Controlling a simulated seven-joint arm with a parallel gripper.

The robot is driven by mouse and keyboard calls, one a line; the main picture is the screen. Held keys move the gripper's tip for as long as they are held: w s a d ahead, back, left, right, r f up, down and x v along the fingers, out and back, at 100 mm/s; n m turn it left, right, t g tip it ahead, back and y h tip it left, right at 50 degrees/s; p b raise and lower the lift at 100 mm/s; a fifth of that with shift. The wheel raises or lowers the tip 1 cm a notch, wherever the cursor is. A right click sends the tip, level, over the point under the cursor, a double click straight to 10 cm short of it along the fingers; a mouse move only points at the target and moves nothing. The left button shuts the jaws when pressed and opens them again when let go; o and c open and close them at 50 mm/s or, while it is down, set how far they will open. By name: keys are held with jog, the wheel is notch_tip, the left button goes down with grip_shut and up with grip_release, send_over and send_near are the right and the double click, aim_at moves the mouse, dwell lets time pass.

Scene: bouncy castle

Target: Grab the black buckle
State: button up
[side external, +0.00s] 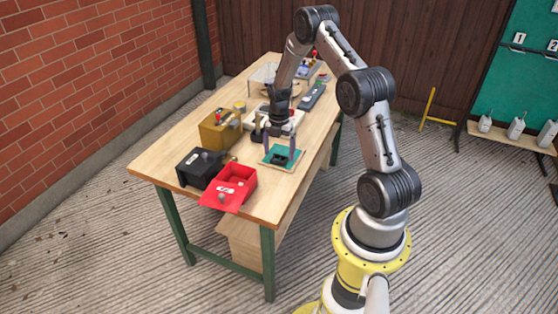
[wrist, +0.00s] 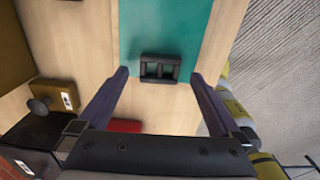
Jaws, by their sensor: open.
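The black buckle (wrist: 160,57) is a small dark rectangular frame with a centre bar. It lies on a teal mat (wrist: 165,22) near the mat's lower edge in the wrist view. In the side external view the buckle (side external: 282,156) is a small dark shape on the teal mat (side external: 272,163). My gripper (wrist: 160,76) is open, with one finger to the left and one to the right of the buckle and gaps on both sides. In the side external view my gripper (side external: 279,149) is low over the mat. I cannot tell its exact height.
A red box (side external: 230,188) and a black box (side external: 198,170) stand at the table's near end. An ochre box (side external: 220,131) stands left of the mat. A white tray (side external: 291,118) is behind. The table edge (side external: 305,172) lies close to the right of the mat.

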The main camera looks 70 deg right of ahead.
notch_tip(320, 180, down, 2)
jog(key=c, duration=1.4)
jog(key=shift+r, duration=0.1)
